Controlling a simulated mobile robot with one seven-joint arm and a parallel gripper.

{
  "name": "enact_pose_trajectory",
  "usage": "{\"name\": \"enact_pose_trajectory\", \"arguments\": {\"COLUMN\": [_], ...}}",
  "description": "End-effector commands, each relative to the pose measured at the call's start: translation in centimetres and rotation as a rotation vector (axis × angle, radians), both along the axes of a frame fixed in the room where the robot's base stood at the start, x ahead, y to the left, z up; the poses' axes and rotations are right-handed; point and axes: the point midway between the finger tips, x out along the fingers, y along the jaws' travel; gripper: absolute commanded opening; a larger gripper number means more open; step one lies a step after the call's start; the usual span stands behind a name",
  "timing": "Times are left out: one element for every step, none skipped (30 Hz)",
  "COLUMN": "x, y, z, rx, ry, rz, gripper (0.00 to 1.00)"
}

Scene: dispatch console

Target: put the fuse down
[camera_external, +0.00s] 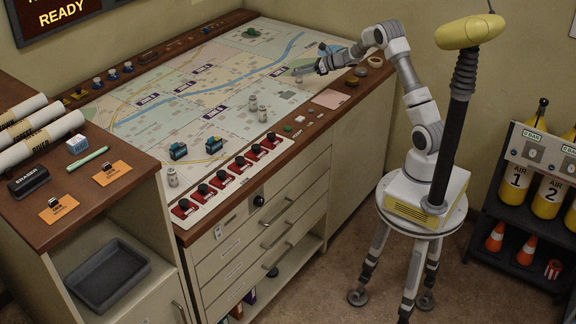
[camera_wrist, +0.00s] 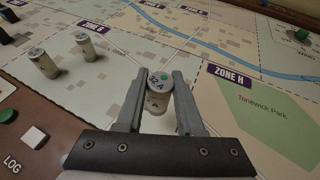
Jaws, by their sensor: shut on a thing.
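My gripper (camera_wrist: 158,78) is shut on a pale cylindrical fuse (camera_wrist: 156,100), held upright between the two fingers. I cannot tell whether the fuse's bottom touches the map. Two similar fuses stand upright on the map, one (camera_wrist: 42,62) at the left of the wrist view and another (camera_wrist: 88,47) beside it.
A row of red switches (camera_external: 226,180) lines the console's front edge. A green button (camera_wrist: 8,116) and a white square (camera_wrist: 34,137) are on the wooden border. The map around Zone H is clear.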

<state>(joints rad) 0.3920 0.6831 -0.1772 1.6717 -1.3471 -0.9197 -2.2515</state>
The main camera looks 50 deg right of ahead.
Motion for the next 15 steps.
{"name": "enact_pose_trajectory", "arguments": {"x": [0.6,0.8,1.0,1.2,1.3,1.3,1.4,1.4,1.4,1.4,1.3,1.3,1.3,1.3,1.3], "y": [0.5,0.8,1.0,1.1,1.3,1.3,1.4,1.4,1.3,1.3,1.3,1.3,1.3,1.3,1.3], "z": [-0.5,-0.7,-0.9,-1.0,-1.0,-1.2,-1.3,-1.6,-2.1,-2.5,-2.9,-3.6,-4.1,-4.5,-4.9], "rx": [0.002,0.002,0.0,0.0,0.0,0.0,0.0,0.001,0.002,0.002,0.002,0.002,0.002,0.002,0.001], "ry": [0.0,0.0,-0.001,-0.001,-0.001,-0.001,-0.001,0.0,0.001,0.002,0.002,0.002,0.003,0.002,0.0], "rz": [0.001,0.001,0.0,0.0,0.0,0.0,0.0,0.0,-0.002,-0.002,-0.002,-0.002,-0.002,-0.002,-0.003], "gripper": [0.0,0.0,0.0,0.0,0.0,0.0,0.0,0.0,0.0,0.0,0.0,0.0,0.0,0.0,0.0]}}
